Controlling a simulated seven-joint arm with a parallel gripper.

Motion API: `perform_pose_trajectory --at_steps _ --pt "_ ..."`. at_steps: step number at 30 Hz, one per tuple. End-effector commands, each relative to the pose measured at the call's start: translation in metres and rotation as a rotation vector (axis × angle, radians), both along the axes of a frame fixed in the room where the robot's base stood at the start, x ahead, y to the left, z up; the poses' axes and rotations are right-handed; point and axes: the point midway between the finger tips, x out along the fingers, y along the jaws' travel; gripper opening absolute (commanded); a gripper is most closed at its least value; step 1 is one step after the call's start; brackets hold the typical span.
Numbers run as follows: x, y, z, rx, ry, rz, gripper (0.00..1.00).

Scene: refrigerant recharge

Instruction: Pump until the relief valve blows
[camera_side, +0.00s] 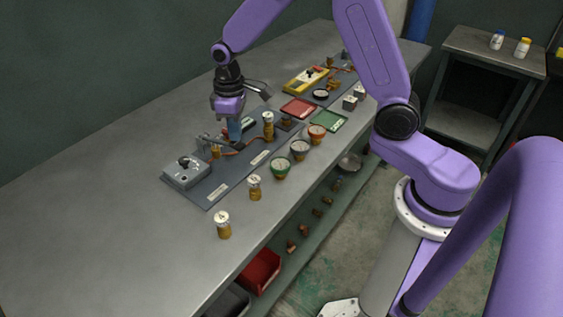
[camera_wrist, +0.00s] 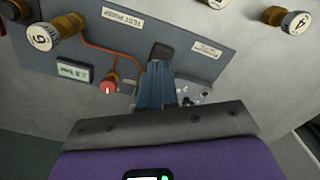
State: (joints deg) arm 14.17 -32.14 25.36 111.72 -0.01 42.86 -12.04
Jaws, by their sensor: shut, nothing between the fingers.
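My gripper (camera_side: 234,138) is shut and empty, its blue fingers pointing down over the dark test panel (camera_side: 212,197) on the bench. In the wrist view the fingers (camera_wrist: 158,75) end at a black pad (camera_wrist: 161,50), perhaps the pump's handle; I cannot tell if they touch. The label TEST PUMP (camera_wrist: 122,17) is on the panel. A small display (camera_wrist: 75,72) seems to read 2.8 bar. A red-capped brass fitting (camera_wrist: 107,87), perhaps the relief valve, sits beside it, joined by copper pipe (camera_wrist: 97,48). My fingers and palm hide part of the panel.
A grey box with a black knob (camera_side: 187,171) stands at the panel's near-left end. Brass canisters with white tops (camera_side: 223,225) and several coloured cups (camera_side: 280,168) line the front edge. Red (camera_side: 298,108) and green (camera_side: 330,120) trays lie farther back. The bench's left side is clear.

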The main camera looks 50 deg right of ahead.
Motion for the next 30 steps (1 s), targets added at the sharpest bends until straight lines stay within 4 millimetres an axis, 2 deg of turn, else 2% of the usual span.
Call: perform_pose_trajectory --at_steps 6,11,30 --pt "-0.001 0.000 -0.015 -0.001 0.004 0.001 0.00" --pt "0.000 0.000 -0.016 -0.001 0.002 0.000 0.00" --pt "0.000 0.000 -0.043 0.000 0.000 0.000 0.00"
